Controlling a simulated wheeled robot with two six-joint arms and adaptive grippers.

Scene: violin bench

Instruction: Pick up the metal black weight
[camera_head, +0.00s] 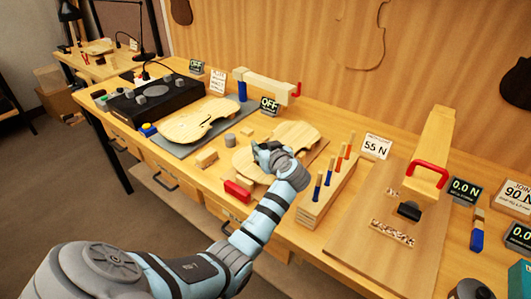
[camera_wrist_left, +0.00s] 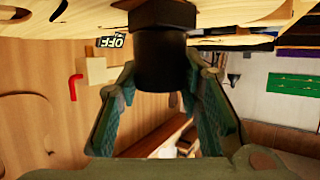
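The black weight (camera_wrist_left: 161,62) is a dark cylinder at the top middle of the left wrist view. It lies between the two teal fingers of my left gripper (camera_wrist_left: 162,66), whose tips are close to its two sides. I cannot tell whether they press on it. In the head view my left gripper (camera_head: 268,154) is over the middle violin plate (camera_head: 294,133), and its wrist largely hides the weight. I cannot tell whether the weight touches the plate. My right gripper is not in view.
A grey cylinder (camera_head: 230,139), a wooden block (camera_head: 206,158) and a red block (camera_head: 237,190) are to the left. A rack of colored-handled tools (camera_head: 327,188) stands close on the right. Another violin plate (camera_head: 200,120) lies further left. A red-handled wooden fixture (camera_head: 428,150) is at right.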

